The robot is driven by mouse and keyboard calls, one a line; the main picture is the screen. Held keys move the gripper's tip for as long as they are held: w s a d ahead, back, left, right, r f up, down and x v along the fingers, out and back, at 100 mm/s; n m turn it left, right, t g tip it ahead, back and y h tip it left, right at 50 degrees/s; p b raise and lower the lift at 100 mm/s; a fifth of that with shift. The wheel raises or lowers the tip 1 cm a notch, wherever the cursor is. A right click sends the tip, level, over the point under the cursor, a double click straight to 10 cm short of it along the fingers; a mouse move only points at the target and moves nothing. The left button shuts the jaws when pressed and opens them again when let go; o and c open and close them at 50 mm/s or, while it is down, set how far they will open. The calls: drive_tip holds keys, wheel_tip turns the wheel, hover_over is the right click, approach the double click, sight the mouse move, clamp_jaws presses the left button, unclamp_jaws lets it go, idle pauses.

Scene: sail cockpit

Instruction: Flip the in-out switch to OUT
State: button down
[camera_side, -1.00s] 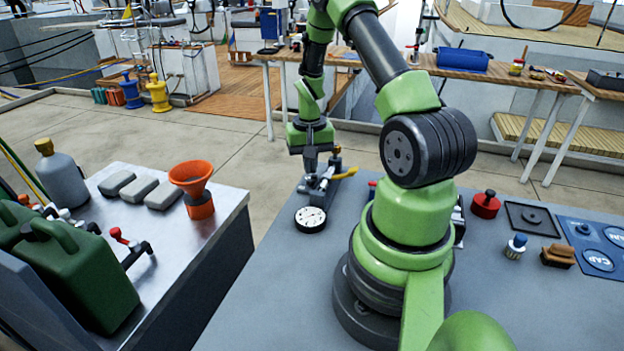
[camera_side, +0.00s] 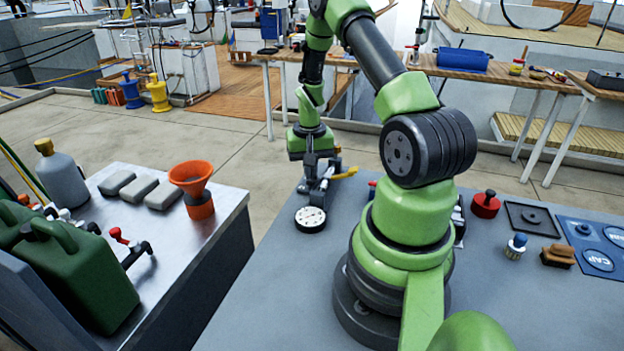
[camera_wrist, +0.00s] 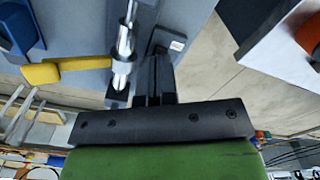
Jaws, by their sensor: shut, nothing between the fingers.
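My gripper (camera_wrist: 155,70) points down at the far edge of the grey bench, with its fingers together and empty. In the side view my gripper (camera_side: 311,178) is low beside the metal fitting, above the round white gauge. A small dark block with a pale label (camera_wrist: 172,43), possibly the in-out switch, lies just past the fingertips in the wrist view. Its lettering is too small to read, and the fingers partly cover it. I cannot tell its lever position or whether the fingers touch it.
A metal cylinder fitting (camera_wrist: 123,60) with a yellow handle (camera_wrist: 55,71) stands close beside the fingers. A round white gauge (camera_side: 310,219) sits nearer the camera. A red knob (camera_side: 486,205) is at the right. An orange funnel (camera_side: 191,178) stands on the separate left bench.

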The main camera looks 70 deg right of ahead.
drive_tip(key=shift+f, duration=0.65)
drive_tip(key=shift+r, duration=3.5)
drive_tip(key=shift+w+a+r, duration=0.1)
drive_tip(key=shift+r, duration=0.1)
drive_tip(key=w+a+r+n+t, duration=0.3)
drive_tip(key=a+r+n+t, duration=0.1)
drive_tip(key=a+r, duration=1.1)
drive_tip(key=s+a+r+n+t+y, duration=0.2)
drive_tip(key=s+a+r, duration=0.4)
drive_tip(key=s+a, duration=0.4)
drive_tip(key=shift+a+r+n+t, duration=0.2)
drive_tip(key=shift+a+n+t, duration=0.4)
drive_tip(key=shift+n, duration=0.4)
